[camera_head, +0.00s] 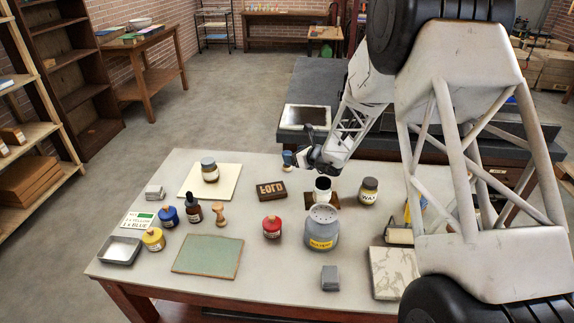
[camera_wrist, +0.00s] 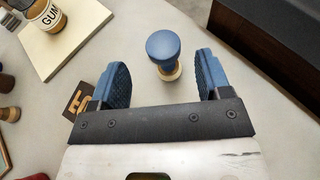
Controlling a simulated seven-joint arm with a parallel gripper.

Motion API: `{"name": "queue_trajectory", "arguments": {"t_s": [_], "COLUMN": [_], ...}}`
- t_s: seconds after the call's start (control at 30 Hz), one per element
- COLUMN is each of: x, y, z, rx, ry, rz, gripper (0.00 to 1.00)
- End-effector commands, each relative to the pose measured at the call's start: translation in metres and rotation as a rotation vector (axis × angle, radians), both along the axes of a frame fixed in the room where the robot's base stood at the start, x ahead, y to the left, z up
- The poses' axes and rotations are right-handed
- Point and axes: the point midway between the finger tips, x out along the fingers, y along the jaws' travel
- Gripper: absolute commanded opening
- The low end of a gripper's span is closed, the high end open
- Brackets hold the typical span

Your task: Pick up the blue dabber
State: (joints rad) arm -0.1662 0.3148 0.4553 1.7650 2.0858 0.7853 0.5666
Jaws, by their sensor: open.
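The blue dabber (camera_wrist: 163,47) has a round blue head on a pale wooden base and stands upright on the table. In the wrist view it lies between and just beyond the tips of my open gripper (camera_wrist: 158,75), whose two blue-padded fingers are apart and empty. In the head view the dabber (camera_head: 288,159) shows near the table's back edge, with my gripper (camera_head: 304,158) close at its right.
The Ford block (camera_head: 271,191) lies in front of the dabber. A gum jar (camera_head: 210,172) stands on a cream board (camera_head: 188,191) to the left. The table (camera_head: 262,262) is clear around the dabber's base.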

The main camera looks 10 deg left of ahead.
Motion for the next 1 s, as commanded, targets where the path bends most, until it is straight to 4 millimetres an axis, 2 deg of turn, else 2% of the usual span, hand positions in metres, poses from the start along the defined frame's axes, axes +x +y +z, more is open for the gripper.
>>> {"name": "queue_trajectory", "arguments": {"t_s": [0.27, 0.7, 1.0], "x": [0.005, 0.028, 0.032], "y": [0.005, 0.030, 0.035], "z": [-0.003, -0.018, -0.021], "rx": [0.000, 0.000, 0.000], "ry": [0.000, -0.001, 0.000], "rz": [0.000, 0.001, 0.000], "gripper": [0.71, 0.71, 0.71]}}
